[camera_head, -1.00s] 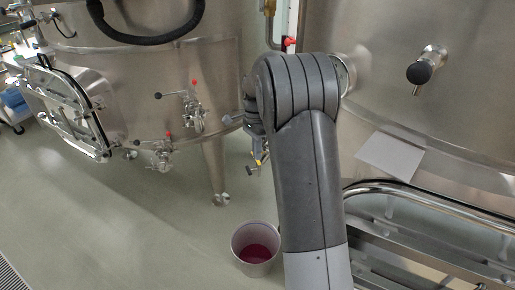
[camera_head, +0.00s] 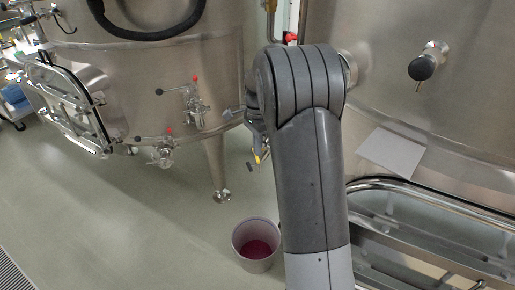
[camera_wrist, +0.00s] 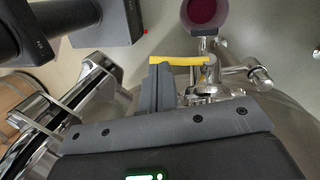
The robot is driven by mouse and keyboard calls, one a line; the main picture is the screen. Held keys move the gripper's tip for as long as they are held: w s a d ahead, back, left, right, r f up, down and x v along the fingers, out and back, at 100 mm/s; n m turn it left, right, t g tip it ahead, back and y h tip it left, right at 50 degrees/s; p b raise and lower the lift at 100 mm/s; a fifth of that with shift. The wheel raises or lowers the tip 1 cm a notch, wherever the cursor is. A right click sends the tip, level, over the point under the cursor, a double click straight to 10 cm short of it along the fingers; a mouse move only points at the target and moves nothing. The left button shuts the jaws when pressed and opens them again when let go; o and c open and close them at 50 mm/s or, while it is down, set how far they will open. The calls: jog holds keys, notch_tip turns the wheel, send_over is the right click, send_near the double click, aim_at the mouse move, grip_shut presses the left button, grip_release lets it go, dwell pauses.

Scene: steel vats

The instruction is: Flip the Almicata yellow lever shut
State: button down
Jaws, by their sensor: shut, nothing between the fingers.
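The yellow lever (camera_wrist: 182,60) lies crosswise in the wrist view, on top of a steel valve (camera_wrist: 208,88). My gripper (camera_wrist: 161,70) is shut and empty. Its fingertips are right at the lever's left part, on the near side; I cannot tell whether they touch it. In the head view a small bit of yellow (camera_head: 258,158) shows just left of my arm. There my arm hides most of the gripper and the valve. No Almicata label is readable.
A bucket of dark red liquid (camera_head: 244,262) stands on the floor below; it also shows in the wrist view (camera_wrist: 205,12). Steel vats (camera_head: 150,80) stand left and right, with red-topped valves (camera_head: 195,104) on the left one. A steel hatch frame (camera_head: 420,215) is at the lower right.

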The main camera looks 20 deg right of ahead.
jog(key=s+v, duration=0.2)
jog(key=v, duration=1.1)
jog(key=s+a+r+n+t, duration=0.1)
jog(key=s+r+n+t, duration=0.15)
jog(key=s+r, duration=0.3)
jog(key=s+a+f+n+t, duration=0.2)
jog(key=s+n, duration=0.5)
jog(key=s, duration=0.5)
jog(key=s+a+f+n+t, duration=0.2)
jog(key=s+n, duration=0.4)
jog(key=s, duration=0.7)
jog(key=shift+s+a+f+n+t+h, duration=0.2)
jog(key=shift+f+n+t+h, duration=0.25)
jog(key=shift+t, duration=0.2)
